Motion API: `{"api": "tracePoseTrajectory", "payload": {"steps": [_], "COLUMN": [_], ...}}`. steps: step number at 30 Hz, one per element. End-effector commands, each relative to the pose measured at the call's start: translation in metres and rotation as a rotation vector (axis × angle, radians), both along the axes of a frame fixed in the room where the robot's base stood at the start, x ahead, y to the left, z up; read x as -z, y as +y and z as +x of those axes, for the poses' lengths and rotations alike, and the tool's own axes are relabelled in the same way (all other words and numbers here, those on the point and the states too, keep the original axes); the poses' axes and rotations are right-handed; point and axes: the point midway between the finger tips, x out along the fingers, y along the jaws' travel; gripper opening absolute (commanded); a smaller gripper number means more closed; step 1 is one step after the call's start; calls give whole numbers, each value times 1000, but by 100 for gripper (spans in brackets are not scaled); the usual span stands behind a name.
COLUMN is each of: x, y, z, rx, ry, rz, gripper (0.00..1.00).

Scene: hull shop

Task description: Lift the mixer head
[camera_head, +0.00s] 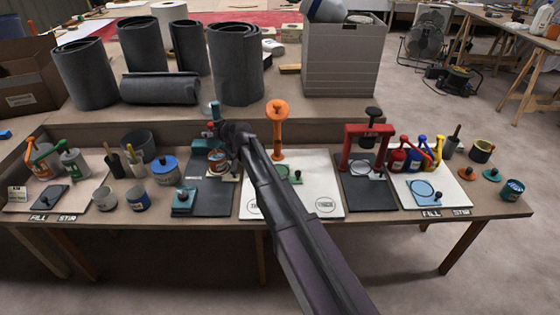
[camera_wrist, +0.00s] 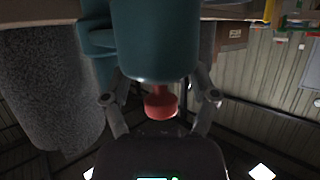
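The teal mixer head (camera_wrist: 155,40) fills the upper middle of the wrist view, with a red knob (camera_wrist: 160,101) projecting from it. My gripper (camera_wrist: 160,98) has one finger on each side of the knob, with visible gaps; it is open and holds nothing. In the head view my gripper (camera_head: 222,134) is at the teal mixer on the dark mat (camera_head: 211,198), and my arm hides part of the mixer. A can (camera_head: 217,162) with a red and blue side stands below the mixer head. The mixer head's exact tilt is hard to tell.
Grey rolls (camera_head: 236,65) stand behind on the raised bench. Several cups and cans crowd the left. A white board (camera_head: 325,190) lies right of the dark mat.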

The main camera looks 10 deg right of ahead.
Motion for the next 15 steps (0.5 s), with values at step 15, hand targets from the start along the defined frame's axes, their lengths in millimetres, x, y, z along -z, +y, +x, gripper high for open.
{"api": "tracePoseTrajectory", "payload": {"steps": [15], "x": [-21], "y": [-34], "z": [-41], "rx": [0], "ry": [1], "rz": [1], "gripper": [75]}}
